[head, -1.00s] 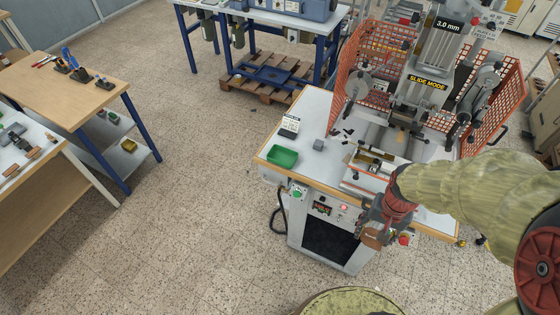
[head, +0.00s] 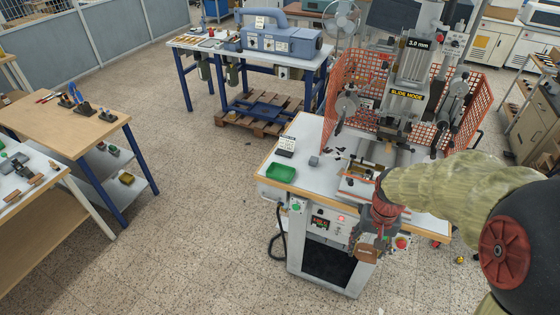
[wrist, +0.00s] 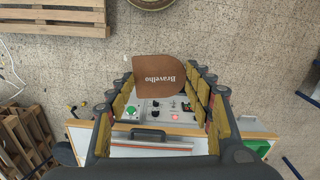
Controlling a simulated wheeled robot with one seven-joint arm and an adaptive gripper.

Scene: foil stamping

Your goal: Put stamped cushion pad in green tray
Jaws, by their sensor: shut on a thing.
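In the head view, the pad (head: 367,255) hangs from my gripper (head: 373,240) in front of the press bench's front panel, below the tabletop edge. The green tray (head: 281,173) sits on the bench's front left corner, up and left of my gripper. The tray (wrist: 258,147) also shows at the right of the wrist view. Its inside looks empty.
The stamping press (head: 405,90) with orange mesh guards (head: 357,85) stands on the bench (head: 310,135). A small grey block (head: 314,161) and a sign (head: 286,146) are near the tray. Floor left of the bench is clear. A wooden table (head: 60,125) stands far left.

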